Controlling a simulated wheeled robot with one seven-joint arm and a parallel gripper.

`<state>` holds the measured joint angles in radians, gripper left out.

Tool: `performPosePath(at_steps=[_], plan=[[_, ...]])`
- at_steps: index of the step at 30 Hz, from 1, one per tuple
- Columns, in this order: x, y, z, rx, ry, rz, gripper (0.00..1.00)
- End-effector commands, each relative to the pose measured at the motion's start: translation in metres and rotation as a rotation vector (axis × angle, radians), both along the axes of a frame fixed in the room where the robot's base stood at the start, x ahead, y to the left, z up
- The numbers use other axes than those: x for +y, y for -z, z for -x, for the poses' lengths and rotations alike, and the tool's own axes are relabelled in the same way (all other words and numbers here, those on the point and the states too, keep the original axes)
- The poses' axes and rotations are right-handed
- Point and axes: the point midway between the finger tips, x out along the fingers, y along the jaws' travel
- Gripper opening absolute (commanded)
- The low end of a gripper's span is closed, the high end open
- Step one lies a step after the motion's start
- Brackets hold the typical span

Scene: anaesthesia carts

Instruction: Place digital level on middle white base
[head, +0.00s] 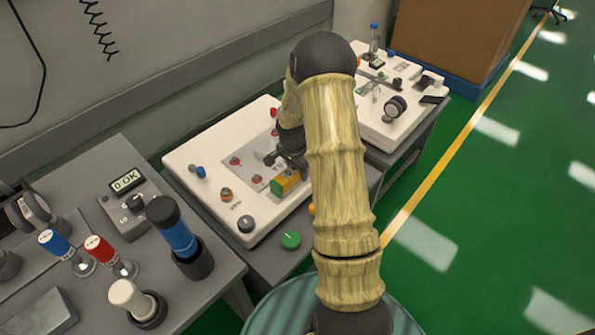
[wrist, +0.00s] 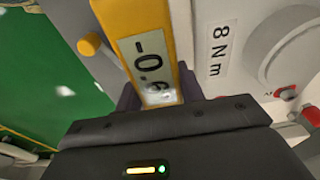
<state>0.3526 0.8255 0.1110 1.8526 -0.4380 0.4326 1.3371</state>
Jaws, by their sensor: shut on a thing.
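The digital level (head: 279,187) is a small yellow block with a display, seen in the head view over the front right part of the middle white base (head: 212,150). In the wrist view the level (wrist: 128,18) runs up from between the fingers, with part of its reading, "-0.6", visible. My gripper (head: 289,172) is shut on the level; in the wrist view the gripper (wrist: 160,98) hides its lower end. The base also shows at the right of the wrist view (wrist: 240,85). I cannot tell whether the level touches the base.
Knobs and red buttons (head: 235,160) stand on the base around the level. A left cart carries a meter (head: 127,205) and handled tools. Another white base (head: 408,75) stands behind right. My arm hides part of the middle base.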

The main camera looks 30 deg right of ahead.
Motion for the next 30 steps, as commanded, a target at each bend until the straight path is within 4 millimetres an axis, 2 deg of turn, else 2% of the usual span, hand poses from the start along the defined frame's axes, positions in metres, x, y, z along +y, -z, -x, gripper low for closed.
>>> performPosePath(at_steps=[11, 12, 15, 25, 30], plan=[[0.000, 0.004, -0.001, -0.001, 0.001, 0.001, 0.08], [0.000, 0.003, 0.000, -0.001, 0.001, 0.001, 0.44], [0.000, 0.003, 0.000, -0.001, 0.001, 0.001, 0.60], [0.000, 0.000, 0.000, -0.001, 0.001, 0.001, 0.60], [0.001, -0.017, 0.000, -0.004, 0.002, 0.002, 0.60]])
